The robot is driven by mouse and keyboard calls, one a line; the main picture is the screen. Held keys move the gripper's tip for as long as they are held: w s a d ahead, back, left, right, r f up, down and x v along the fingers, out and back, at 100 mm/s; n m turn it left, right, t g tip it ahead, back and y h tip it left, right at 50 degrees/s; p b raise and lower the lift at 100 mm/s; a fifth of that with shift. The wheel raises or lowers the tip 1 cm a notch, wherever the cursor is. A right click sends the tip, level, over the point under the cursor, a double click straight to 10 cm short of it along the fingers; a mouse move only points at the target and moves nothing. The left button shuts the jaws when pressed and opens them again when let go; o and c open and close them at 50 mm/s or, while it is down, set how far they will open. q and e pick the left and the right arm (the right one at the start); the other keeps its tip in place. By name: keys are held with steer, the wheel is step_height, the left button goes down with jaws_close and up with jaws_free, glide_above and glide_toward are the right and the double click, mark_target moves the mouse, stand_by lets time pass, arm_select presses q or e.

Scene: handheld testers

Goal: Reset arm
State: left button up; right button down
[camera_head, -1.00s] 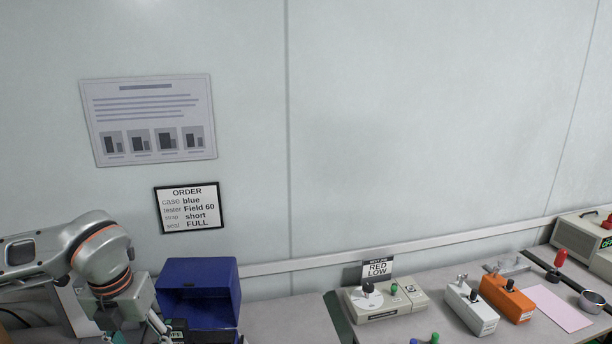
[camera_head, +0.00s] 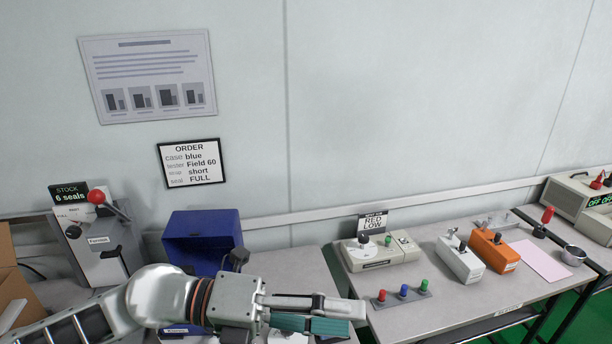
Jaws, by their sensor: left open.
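My left arm comes in from the lower left and reaches right, low over the left bench. My left gripper (camera_head: 355,317) points right, with its fingers near the gap between the two benches. It is open, and I see nothing held between the fingers. An open blue case (camera_head: 203,228) stands behind the arm, apart from the gripper. The arm hides the case's lower front and part of the bench. My right gripper is out of view.
A press with a red knob (camera_head: 96,196) and a cardboard box (camera_head: 12,285) stand at left. The right bench holds a beige tester (camera_head: 375,256), a row of coloured plugs (camera_head: 403,293), a white tester (camera_head: 458,260), an orange tester (camera_head: 494,252) and a pink sheet (camera_head: 541,261).

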arm_select(q)
step_height(320, 180, up, 8)
steer(key=w+n+t+h, duration=0.2)
steer(key=n+t+h, duration=0.2)
steer(key=h, duration=0.1)
steer(key=w+a+r+n+t+y, duration=0.3)
steer(key=w+a+n+t+y, duration=0.2)
steer(key=w+a+n+t, duration=0.6)
steer(key=w+a+f+n+t+y, duration=0.1)
steer(key=a+f+n+t+y, duration=0.3)
steer(key=a+f+n+y, duration=1.1)
steer(key=s+a+f+n+g+y, duration=0.25)
steer(key=s+a+f+g, duration=0.4)
steer(key=s+f, duration=0.35)
steer(key=s+a+f+n+g+y, duration=0.1)
steer(key=s+a+f+g+y, duration=0.35)
steer(key=s+a+f, duration=0.65)
steer(key=w+d+f+n+t+h, duration=0.2)
steer(key=d+f+h, duration=0.6)
steer(key=d+f, duration=0.8)
steer(key=shift+w+d+n+t, duration=0.35)
steer(key=shift+w+d+t, duration=0.45)
steer(key=shift+w+d, duration=0.45)
